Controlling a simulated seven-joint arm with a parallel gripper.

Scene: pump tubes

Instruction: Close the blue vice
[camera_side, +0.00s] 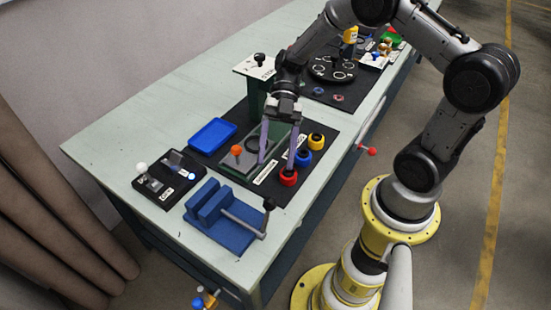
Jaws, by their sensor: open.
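The blue vice (222,217) stands at the near end of the table, close to its edge. It has two blue jaws at the left and a grey screw with a cross handle ending in a dark knob at the right. A gap shows between the jaw blocks, but its exact width is hard to tell. The gripper does not touch the vice.
Red (289,176), blue (303,158) and yellow (316,141) round pieces stand right of my gripper. A black box with levers (170,178) is left of the vice, and a blue tray (212,136) lies behind. A red-knobbed lever (371,151) sticks out from the table's right edge.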

